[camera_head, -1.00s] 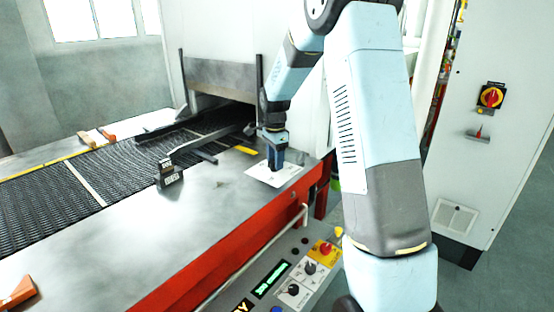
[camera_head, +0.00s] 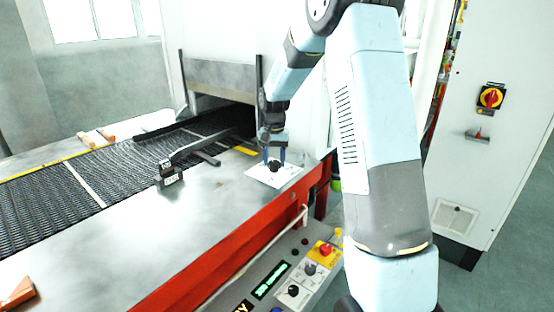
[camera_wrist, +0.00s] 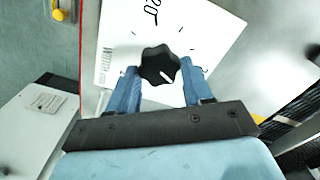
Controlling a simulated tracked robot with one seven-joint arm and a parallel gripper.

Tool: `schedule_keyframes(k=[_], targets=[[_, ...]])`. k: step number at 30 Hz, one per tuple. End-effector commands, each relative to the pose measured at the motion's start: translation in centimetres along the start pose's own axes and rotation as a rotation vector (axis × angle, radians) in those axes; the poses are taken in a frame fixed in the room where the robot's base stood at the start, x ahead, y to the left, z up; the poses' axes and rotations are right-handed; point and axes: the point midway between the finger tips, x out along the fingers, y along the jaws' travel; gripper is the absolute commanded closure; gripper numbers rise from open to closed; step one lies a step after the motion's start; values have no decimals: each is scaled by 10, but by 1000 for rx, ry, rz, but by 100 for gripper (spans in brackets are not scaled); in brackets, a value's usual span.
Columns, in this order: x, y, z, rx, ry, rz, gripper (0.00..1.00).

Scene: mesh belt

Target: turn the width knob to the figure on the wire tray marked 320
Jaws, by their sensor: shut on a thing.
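The black lobed width knob (camera_wrist: 158,62) sits on a white dial plate (camera_wrist: 215,25) in the wrist view. Its white pointer line faces the lower right there. The plate has tick marks and a partly cut-off figure at the top edge. My gripper (camera_wrist: 160,80) is shut on the knob, with one blue finger on each side. In the head view the knob (camera_head: 274,166) shows between the fingers, on the plate (camera_head: 289,176) at the table's right edge. A dark block with a pale label (camera_head: 170,177) stands beside the belt; its figure is too small to read. I cannot identify a wire tray marked 320.
The black mesh belt (camera_head: 45,200) runs into a hooded opening at the back. A dark guide bar (camera_head: 200,147) reaches over it. A control console (camera_head: 285,270) with knobs and a red button lies below the table's red side. The grey tabletop (camera_head: 130,235) is largely clear.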

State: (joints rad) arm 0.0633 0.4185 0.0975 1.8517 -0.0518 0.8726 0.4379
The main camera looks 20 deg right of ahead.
Motion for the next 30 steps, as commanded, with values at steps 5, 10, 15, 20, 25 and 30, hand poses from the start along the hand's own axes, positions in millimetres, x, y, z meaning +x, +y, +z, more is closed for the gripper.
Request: schedule_keyframes(k=[5, 10, 15, 20, 25, 30], targets=[[-2, -2, -2, -168, 8, -2, 80], [-2, -2, -2, -330, 7, -2, 80], [-1, -3, -1, -491, 6, -2, 80], [-1, -3, -1, -643, 5, 0, 80], [-1, -3, 0, -804, 5, 0, 80], [-1, -4, 0, -966, 4, 0, 80]])
